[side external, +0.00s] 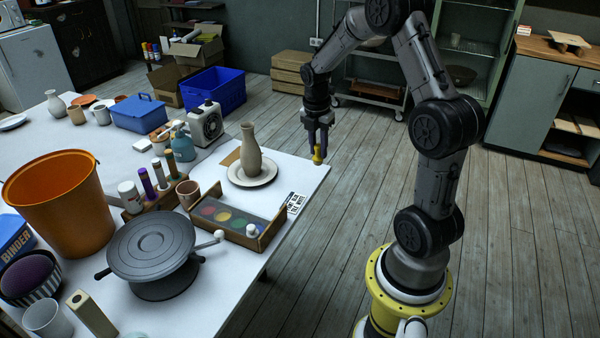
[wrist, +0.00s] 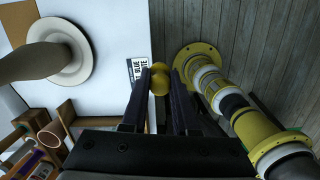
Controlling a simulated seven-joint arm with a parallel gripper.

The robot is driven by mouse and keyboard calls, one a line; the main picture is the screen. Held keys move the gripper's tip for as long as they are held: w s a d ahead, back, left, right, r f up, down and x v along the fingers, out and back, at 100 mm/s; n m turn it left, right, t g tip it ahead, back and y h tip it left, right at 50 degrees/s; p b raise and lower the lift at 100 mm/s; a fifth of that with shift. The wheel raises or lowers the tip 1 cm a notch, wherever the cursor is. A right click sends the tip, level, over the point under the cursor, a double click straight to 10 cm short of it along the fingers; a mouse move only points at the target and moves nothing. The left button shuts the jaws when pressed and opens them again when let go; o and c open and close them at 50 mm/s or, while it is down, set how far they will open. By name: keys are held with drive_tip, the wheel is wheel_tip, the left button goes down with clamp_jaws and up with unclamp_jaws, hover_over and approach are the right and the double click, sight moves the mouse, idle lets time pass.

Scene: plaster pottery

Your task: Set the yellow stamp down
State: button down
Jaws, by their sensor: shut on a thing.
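The yellow stamp (side external: 317,156) is held between the fingertips of my gripper (side external: 318,145), near the right corner of the white table (side external: 305,178). It also shows in the wrist view (wrist: 160,82) as a yellow knob between the two dark fingers (wrist: 160,95). My gripper is shut on it and points down. In the wrist view the stamp appears at the table's edge, partly over the floor. I cannot tell its exact height, and its lower part is hidden.
A tall beige vase (side external: 250,152) stands on a plate (side external: 264,178) left of my gripper. A printed card (side external: 296,202) lies near the table edge. A wooden paint tray (side external: 262,238) stands closer to the camera. The table corner between plate and edge is bare.

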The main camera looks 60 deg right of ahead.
drive_tip(key=shift+d+f, duration=0.15)
drive_tip(key=shift+d, duration=0.25)
drive_tip(key=w+d+f, duration=0.5)
drive_tip(key=w+f, duration=0.1)
drive_tip(key=w+d+f, duration=0.3)
drive_tip(key=w, duration=0.1)
drive_tip(key=shift+d+f, duration=0.3)
drive_tip(key=shift+d, duration=0.05)
drive_tip(key=shift+w+f, duration=0.1)
drive_tip(key=shift+f, duration=1.45)
drive_tip(key=shift+f, duration=0.1)
drive_tip(key=c, duration=0.7)
unclamp_jaws()
drive_tip(key=shift+f, duration=0.1)
